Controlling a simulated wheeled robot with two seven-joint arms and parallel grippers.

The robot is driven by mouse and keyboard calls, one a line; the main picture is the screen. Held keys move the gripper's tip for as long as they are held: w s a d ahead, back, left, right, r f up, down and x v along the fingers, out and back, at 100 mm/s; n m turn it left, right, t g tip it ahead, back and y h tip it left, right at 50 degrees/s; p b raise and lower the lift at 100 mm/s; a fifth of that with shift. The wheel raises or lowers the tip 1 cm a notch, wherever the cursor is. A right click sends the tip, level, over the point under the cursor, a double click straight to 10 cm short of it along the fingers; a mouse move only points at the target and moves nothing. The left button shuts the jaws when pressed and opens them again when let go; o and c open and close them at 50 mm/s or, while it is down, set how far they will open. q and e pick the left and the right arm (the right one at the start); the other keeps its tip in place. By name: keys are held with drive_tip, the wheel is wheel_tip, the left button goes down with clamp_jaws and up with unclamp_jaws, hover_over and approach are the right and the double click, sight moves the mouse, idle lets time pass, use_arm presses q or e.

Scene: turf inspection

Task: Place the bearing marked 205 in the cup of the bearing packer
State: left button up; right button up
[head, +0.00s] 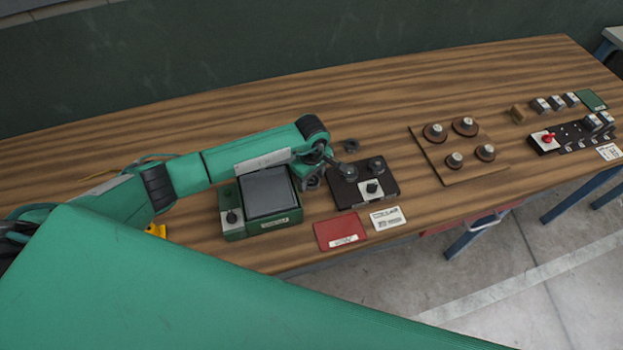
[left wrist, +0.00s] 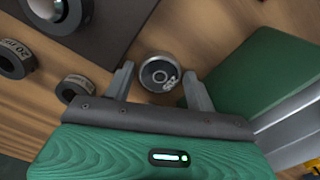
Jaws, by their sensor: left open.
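My left gripper (left wrist: 158,82) is open. A metal ring bearing (left wrist: 160,73) with a dark centre and a pale mark stands between its fingers, apparently untouched; I cannot read the number. In the head view the bearing (head: 311,183) lies on the table, partly hidden by my left gripper (head: 318,167). The black box (head: 345,197) just right of it, seemingly the packer, carries a grey round part (head: 348,172), a dark round part and a switch. Its corner (left wrist: 115,22) shows in the left wrist view. My right gripper is not in view.
Dark rings, one marked 20 mm (left wrist: 15,58), another (left wrist: 72,88), lie nearby. A green device (head: 268,196) with a grey top stands left of the bearing. Red (head: 341,230) and white (head: 388,218) cards lie in front. A board (head: 470,172) with several round parts is farther right.

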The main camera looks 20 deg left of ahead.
use_arm(q)
drive_tip(key=c, duration=1)
drive_tip(key=shift+o, duration=0.2)
